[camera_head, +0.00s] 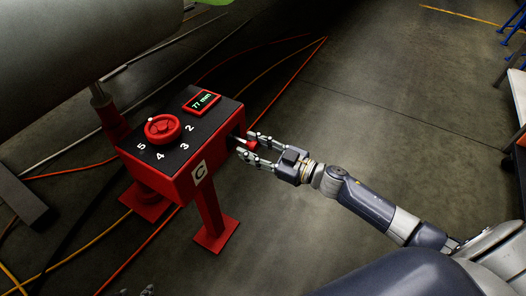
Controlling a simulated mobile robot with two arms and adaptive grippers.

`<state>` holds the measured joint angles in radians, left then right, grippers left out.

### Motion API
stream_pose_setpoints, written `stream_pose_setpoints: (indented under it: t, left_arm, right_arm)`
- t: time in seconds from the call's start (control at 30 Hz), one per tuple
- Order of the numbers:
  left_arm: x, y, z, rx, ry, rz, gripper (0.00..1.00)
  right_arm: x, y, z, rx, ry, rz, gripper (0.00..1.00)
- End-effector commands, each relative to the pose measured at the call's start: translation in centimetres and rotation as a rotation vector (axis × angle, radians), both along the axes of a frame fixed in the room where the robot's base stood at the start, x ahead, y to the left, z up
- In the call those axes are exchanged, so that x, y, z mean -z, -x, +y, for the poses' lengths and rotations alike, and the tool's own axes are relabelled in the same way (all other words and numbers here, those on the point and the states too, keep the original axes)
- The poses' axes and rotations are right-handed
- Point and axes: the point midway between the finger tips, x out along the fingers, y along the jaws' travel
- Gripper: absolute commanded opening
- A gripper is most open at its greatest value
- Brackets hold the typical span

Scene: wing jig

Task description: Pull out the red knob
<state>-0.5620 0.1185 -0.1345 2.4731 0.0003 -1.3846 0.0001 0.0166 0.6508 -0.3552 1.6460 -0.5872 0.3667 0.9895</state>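A small red knob (252,144) shows beside the right side face of the red control box (182,176). My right gripper (246,144) reaches in from the right, with one finger above the knob and one below it. The fingers look spread wider than the knob. Whether either finger touches it is hard to tell at this size. The knob's stem, by the dark opening in the box, is mostly hidden. Small grey tips at the bottom edge look like part of my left gripper (147,290); the rest is out of view.
The box top has a red handwheel (162,128), printed numbers and a display (202,102) reading 77 mm. Red legs (209,215) hold up the box. A large grey cylindrical body (75,50) fills the upper left.

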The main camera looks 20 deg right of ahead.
Motion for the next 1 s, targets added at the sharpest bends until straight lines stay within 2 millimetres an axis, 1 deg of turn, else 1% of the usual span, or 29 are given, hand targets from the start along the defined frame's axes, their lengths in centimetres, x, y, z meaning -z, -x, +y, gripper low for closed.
stream_pose_setpoints:
  t: [0.03,0.17,0.4,0.6,0.8,1.0]
  left_arm:
    - [0.0,0.0,0.0,0.000,0.000,0.000,0.40]
    - [-0.1,0.0,0.0,0.000,0.000,0.000,0.40]
    - [0.0,0.0,0.0,0.000,0.000,0.000,0.40]
    - [0.0,0.0,0.0,0.000,-0.001,0.000,0.40]
    - [0.0,0.0,0.0,0.000,-0.001,0.000,0.40]
    - [0.0,0.0,0.0,0.000,-0.001,0.000,0.40]
  right_arm:
    - [-0.2,-0.1,-1.3,0.020,0.010,-0.001,0.48]
    - [0.1,1.4,-2.2,0.017,0.011,0.004,0.48]
    - [0.2,5.0,-4.4,0.007,0.008,0.008,0.48]
    - [0.2,7.5,-6.0,0.001,0.006,0.006,0.48]
    - [0.1,8.8,-6.9,-0.002,0.004,0.005,0.48]
    - [0.1,9.1,-7.1,-0.003,0.004,0.004,0.48]
